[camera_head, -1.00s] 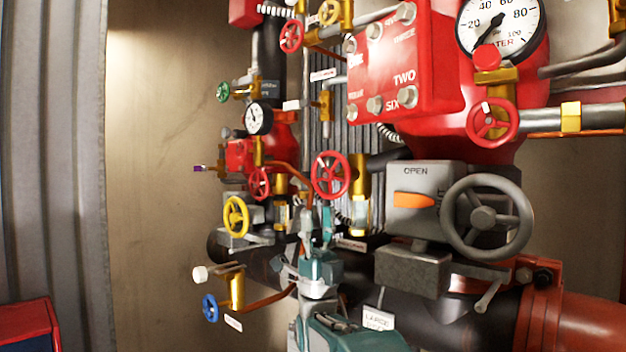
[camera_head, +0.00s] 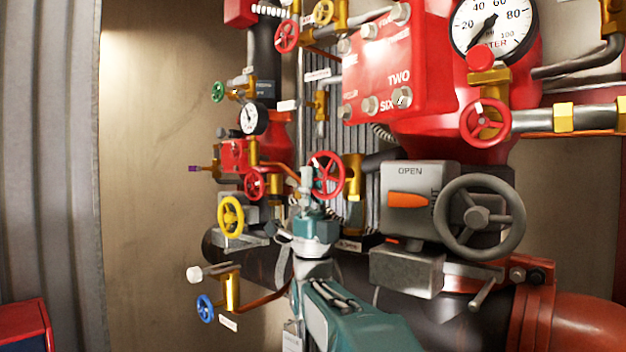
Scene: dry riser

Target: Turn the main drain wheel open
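No readable label marks the main drain wheel, so I cannot tell for certain which wheel it is. A red handwheel (camera_head: 337,176) sits on a brass valve (camera_head: 354,190) in the middle of the view. My gripper (camera_head: 307,178) points upward at the left side of this wheel and overlaps it in the picture. I cannot tell whether they touch. The fingers are small and seen from behind, so their opening is unclear. Other red handwheels are at the upper left (camera_head: 286,36), lower left (camera_head: 254,186) and right (camera_head: 485,122).
A grey handwheel (camera_head: 480,217) stands on a box with an orange pointer by the word OPEN (camera_head: 409,171). Yellow (camera_head: 231,216), blue (camera_head: 205,308) and green (camera_head: 217,92) wheels are at left. A thick dark pipe (camera_head: 350,262) runs behind my arm. The wall at left is bare.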

